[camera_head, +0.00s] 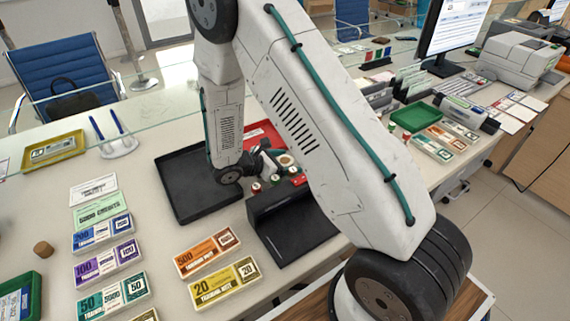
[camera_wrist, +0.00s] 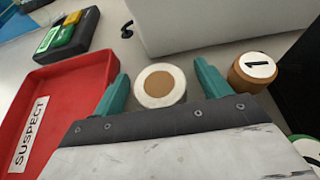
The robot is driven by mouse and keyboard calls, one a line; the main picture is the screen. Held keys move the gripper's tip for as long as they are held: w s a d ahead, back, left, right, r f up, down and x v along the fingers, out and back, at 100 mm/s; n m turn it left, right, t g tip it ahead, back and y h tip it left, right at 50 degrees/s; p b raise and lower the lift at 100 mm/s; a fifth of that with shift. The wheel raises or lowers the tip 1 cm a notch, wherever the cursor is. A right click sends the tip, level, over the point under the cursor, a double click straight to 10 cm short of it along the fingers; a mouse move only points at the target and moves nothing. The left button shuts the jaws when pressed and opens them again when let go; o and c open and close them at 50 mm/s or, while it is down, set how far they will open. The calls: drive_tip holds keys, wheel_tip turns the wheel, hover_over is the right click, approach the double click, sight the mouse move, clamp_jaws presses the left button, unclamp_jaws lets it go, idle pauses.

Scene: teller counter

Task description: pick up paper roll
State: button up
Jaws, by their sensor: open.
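The paper roll (camera_wrist: 146,88) is white with a tan core, and its round end faces up in the wrist view. It also shows in the head view (camera_head: 286,159), just left of my large white arm link. My gripper (camera_wrist: 161,80) is open, with one teal finger on each side of the roll. I cannot tell whether either finger touches it. In the head view my gripper (camera_head: 268,160) is small and partly hidden. The roll's lower part is hidden behind the gripper body.
A red tray marked SUSPECT (camera_wrist: 50,110) lies left of the gripper. A brown stamp marked 1 (camera_wrist: 252,72) stands close to the right finger. Banknote bundles (camera_head: 207,250) lie in front.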

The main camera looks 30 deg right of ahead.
drive_tip(key=shift+d+f, duration=0.15)
drive_tip(key=shift+d, duration=0.2)
drive_tip(key=c, duration=1.1)
wheel_tip(320, 180, up, 11)
drive_tip(key=shift+f, duration=0.2)
wheel_tip(320, 180, up, 6)
drive_tip(key=r, duration=0.1)
hover_over(287, 159)
drive_tip(key=w+a+n+t+y, duration=0.2)
drive_tip(key=w+a+n+t, duration=0.1)
drive_tip(key=w+n+t, duration=0.6)
drive_tip(key=w+a+n+t+y, duration=0.1)
drive_tip(key=a+n+y, duration=0.1)
drive_tip(key=w+a+n+t+y, duration=0.1)
drive_tip(key=a+y, duration=0.2)
drive_tip(key=w+a+f+n+t+y, duration=0.1)
drive_tip(key=w+a+n+y, duration=0.1)
drive_tip(key=a, duration=0.1)
drive_tip(key=shift+f+n+t, duration=0.1)
drive_tip(key=shift+n+t, duration=0.2)
drive_tip(key=shift+t, duration=0.1)
